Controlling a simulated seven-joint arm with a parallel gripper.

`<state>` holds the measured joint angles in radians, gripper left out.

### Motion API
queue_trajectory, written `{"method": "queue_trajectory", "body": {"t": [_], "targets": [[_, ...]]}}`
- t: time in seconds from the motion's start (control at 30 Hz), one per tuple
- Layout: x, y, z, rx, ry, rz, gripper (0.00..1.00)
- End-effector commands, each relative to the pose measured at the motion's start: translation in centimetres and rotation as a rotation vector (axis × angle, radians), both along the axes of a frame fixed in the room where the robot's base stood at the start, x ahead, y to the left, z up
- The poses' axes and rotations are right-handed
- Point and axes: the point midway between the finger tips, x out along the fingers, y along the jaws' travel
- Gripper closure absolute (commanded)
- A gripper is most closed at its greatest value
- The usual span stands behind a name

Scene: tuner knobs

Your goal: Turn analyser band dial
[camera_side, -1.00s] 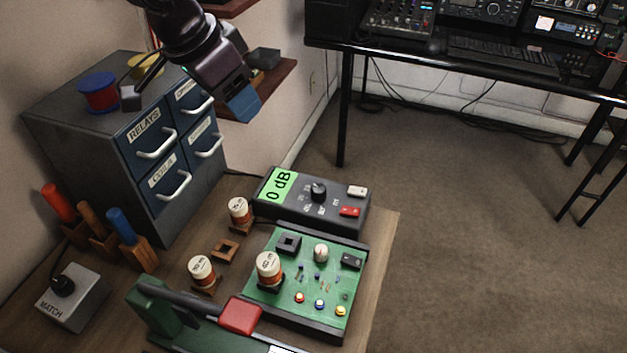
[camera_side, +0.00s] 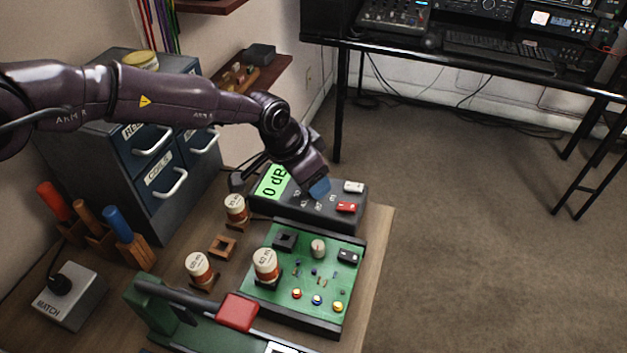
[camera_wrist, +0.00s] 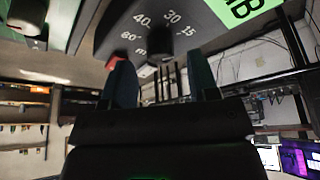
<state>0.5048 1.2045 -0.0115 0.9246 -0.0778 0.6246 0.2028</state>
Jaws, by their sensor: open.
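The analyser (camera_side: 300,216) is a dark grey box with a green display (camera_side: 272,183) reading "0 dB", a white button (camera_side: 354,187) and a red button (camera_side: 346,207). In the side view, my gripper (camera_side: 319,190) is over the middle of its top panel and hides the black band dial. I cannot tell whether the fingers touch the dial.
A green circuit board (camera_side: 277,268) with a pale knob (camera_side: 318,248) sits in front of the analyser. Labelled coils (camera_side: 265,264) and a red-handled green device (camera_side: 237,311) stand nearby. A drawer cabinet (camera_side: 150,205) stands left. Open floor lies right of the bench.

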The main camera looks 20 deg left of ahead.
Motion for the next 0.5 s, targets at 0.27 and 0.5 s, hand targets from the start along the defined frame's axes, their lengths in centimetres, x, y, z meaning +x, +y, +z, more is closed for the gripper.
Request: {"method": "queue_trajectory", "body": {"t": [0.27,0.5], "targets": [[0.7,-0.5,-2.1,0.001,0.001,0.0,0.45],[0.7,-0.6,-2.2,0.0,0.0,0.001,0.45]]}}
